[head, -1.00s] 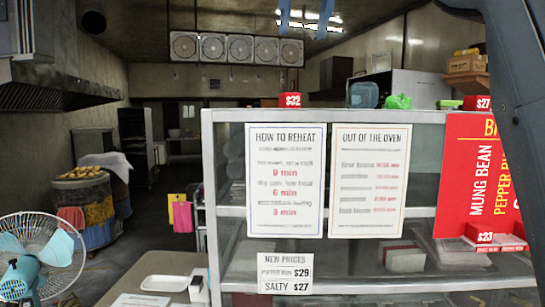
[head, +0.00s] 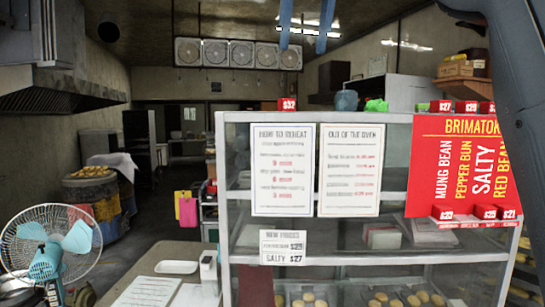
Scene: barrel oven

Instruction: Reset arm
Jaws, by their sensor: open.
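My gripper (head: 302,48) shows at the top edge of the head view as two blue fingers pointing down. The fingers are apart with nothing between them, so it is open and empty. In the picture they hang above the glass display case (head: 400,118), in front of the ceiling and wall fans. The rest of the gripper is out of view above. My dark arm link runs down the right edge.
The display case carries paper signs (head: 282,170), a red menu board (head: 465,165) and trays of buns inside. A counter (head: 140,268) holds a white tray (head: 177,267). A fan (head: 50,250) stands at left. The aisle behind is open.

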